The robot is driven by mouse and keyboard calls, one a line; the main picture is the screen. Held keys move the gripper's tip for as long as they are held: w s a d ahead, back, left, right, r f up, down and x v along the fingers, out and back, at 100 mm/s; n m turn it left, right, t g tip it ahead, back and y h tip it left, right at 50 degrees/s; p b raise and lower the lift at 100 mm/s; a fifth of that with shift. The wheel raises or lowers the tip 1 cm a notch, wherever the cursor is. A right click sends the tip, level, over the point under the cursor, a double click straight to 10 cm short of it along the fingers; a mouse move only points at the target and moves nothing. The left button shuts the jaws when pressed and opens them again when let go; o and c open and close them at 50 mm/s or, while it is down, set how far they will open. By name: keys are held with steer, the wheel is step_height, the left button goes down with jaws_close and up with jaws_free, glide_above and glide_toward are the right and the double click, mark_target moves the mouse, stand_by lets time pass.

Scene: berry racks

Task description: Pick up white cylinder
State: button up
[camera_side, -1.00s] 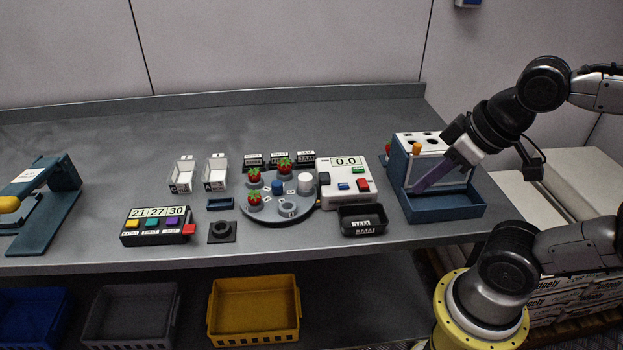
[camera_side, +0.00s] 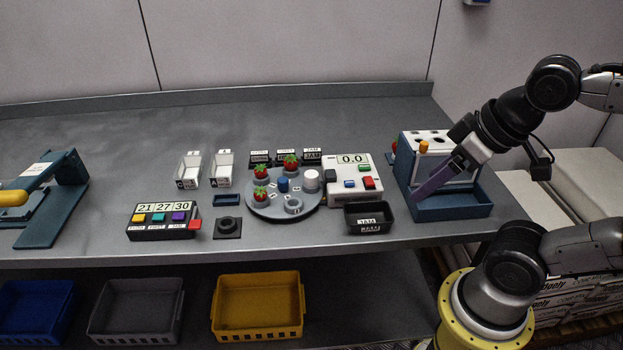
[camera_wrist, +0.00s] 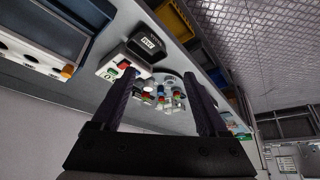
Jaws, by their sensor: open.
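The white cylinder (camera_side: 311,179) stands upright on the right side of a round grey plate (camera_side: 270,212), beside a blue cylinder (camera_side: 283,185). Several strawberries sit on the same plate. My gripper (camera_side: 420,193) is open and empty, well to the right of the plate, in front of the blue and white rack. In the wrist view, the two dark fingers (camera_wrist: 160,79) stand apart, with the distant plate and its small objects between them. The cylinder is too small there to tell apart surely.
The white box with a 0.0 display (camera_side: 353,159) and a black tray (camera_side: 369,218) lie between my gripper and the plate. The blue rack (camera_side: 470,212) is close to my fingers. The back of the table is clear.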

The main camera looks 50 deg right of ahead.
steer(key=w+r+m+g, duration=0.2)
steer(key=w+r+m, duration=0.85)
steer(key=m, duration=0.55)
steer(key=m+g, duration=0.3)
steer(key=m, duration=0.3)
glide_above(312, 174)
steer(key=f, duration=1.8)
steer(key=shift+s+f, duration=0.25)
steer(key=shift+f, duration=0.1)
steer(key=shift+w+d+f, duration=0.1)
steer(key=shift+w+f, duration=0.05)
steer(key=shift+f, duration=1.35)
steer(key=shift+w+f, duration=0.1)
steer(key=shift+f, duration=1.35)
